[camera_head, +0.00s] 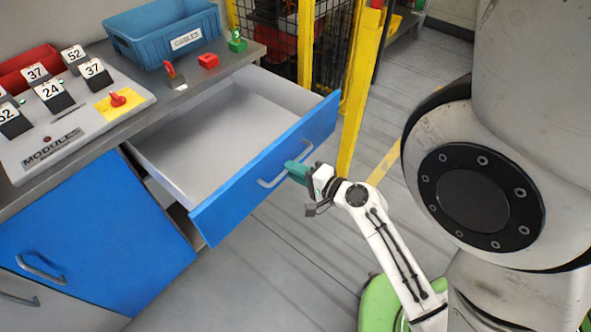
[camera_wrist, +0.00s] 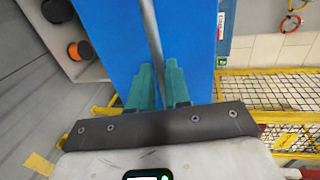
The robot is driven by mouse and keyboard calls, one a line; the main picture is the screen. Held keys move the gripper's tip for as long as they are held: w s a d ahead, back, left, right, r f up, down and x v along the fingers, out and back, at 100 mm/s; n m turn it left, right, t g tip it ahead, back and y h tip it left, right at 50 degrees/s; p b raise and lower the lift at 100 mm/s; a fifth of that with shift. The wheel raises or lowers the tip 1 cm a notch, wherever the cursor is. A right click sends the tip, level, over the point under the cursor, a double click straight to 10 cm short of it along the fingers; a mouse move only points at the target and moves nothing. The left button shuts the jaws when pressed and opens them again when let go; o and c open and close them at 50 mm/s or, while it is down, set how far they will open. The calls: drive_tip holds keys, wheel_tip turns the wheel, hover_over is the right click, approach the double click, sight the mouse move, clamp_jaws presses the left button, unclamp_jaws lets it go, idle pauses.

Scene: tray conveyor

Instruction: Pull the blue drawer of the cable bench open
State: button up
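The blue drawer (camera_head: 268,170) of the cable bench is pulled well out, and its empty grey inside shows in the head view. Its blue front also fills the middle of the wrist view (camera_wrist: 191,32). A silver bar handle (camera_head: 268,183) is on that front.
The bench top carries a module panel (camera_head: 75,122), a blue cable bin (camera_head: 165,32) and small red and green blocks. A blue cabinet door (camera_head: 95,235) is left of the drawer. A yellow post (camera_head: 358,95) and mesh fence stand right of the drawer. Open floor lies in front.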

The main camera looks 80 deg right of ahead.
drive_tip(key=o, duration=0.4)
drive_tip(key=shift+c, duration=0.2)
drive_tip(key=b+v, duration=0.3)
drive_tip(key=v, duration=0.7)
drive_tip(key=shift+s+a, duration=0.25)
drive_tip(key=shift+s, duration=0.05)
drive_tip(key=w+a+f+n+g+y+p, duration=0.1)
drive_tip(key=w+a+f+n+g+y, duration=0.1)
drive_tip(key=n, duration=0.6)
drive_tip(key=w+a+f+n+g+y+p, duration=0.1)
drive_tip(key=w+a+f+n+g+y, duration=0.2)
drive_tip(key=w+a+n+g, duration=0.2)
drive_tip(key=w+a+f+n+g+y, duration=0.2)
drive_tip(key=w+a+n+g, duration=0.2)
drive_tip(key=a+n, duration=0.5)
drive_tip(key=shift+f+n+g+y+p, duration=0.35)
drive_tip(key=shift+n+g, duration=0.35)
drive_tip(key=shift+n, duration=0.4)
